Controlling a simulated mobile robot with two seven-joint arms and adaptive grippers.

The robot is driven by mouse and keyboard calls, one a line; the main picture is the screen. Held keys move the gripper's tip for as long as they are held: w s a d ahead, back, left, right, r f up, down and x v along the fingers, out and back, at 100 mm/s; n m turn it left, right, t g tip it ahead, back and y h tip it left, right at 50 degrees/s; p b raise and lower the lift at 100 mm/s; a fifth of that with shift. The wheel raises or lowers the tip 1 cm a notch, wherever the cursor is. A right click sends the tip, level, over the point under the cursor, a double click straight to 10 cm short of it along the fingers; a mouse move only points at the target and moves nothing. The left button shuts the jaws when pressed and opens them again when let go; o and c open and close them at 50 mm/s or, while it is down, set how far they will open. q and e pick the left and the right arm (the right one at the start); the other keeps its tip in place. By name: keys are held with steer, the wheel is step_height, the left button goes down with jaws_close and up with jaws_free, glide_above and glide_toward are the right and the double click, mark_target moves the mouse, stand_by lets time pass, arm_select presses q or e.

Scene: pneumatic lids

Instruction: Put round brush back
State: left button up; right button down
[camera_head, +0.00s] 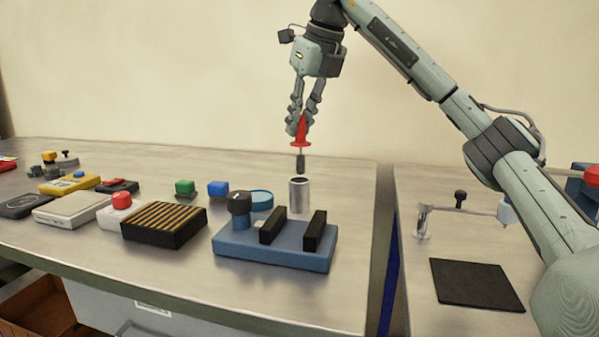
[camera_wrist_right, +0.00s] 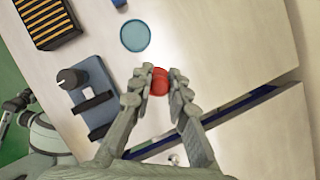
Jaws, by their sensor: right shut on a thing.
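The round brush (camera_head: 301,134) has a red handle with a flange and a dark head pointing down. My right gripper (camera_head: 301,122) is shut on the red handle and holds the brush upright above the metal cylinder (camera_head: 299,196). The brush head appears just above the cylinder's open top, apart from it. In the right wrist view, the red handle (camera_wrist_right: 159,82) sits between the fingertips of my right gripper (camera_wrist_right: 159,85), and the cylinder is hidden there. My left gripper is not in view in the head view.
A blue fixture with black blocks (camera_head: 272,247) stands in front of the cylinder. A teal round dish (camera_head: 262,199) is just left of it. A black slotted box (camera_head: 163,224) and several small devices stand further left. A gap (camera_head: 387,270) separates the right table with a black mat (camera_head: 476,284).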

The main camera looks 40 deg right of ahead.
mark_target(303, 143)
step_height(303, 143, down, 3)
step_height(303, 143, down, 3)
steer(key=shift+f, duration=0.25)
steer(key=shift+f+b, duration=0.35)
steer(key=shift+f, duration=0.1)
steer(key=c, duration=1.5)
jaws_free()
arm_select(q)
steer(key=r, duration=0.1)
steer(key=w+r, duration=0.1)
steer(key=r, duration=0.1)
arm_select(e)
steer(key=shift+o, duration=0.2)
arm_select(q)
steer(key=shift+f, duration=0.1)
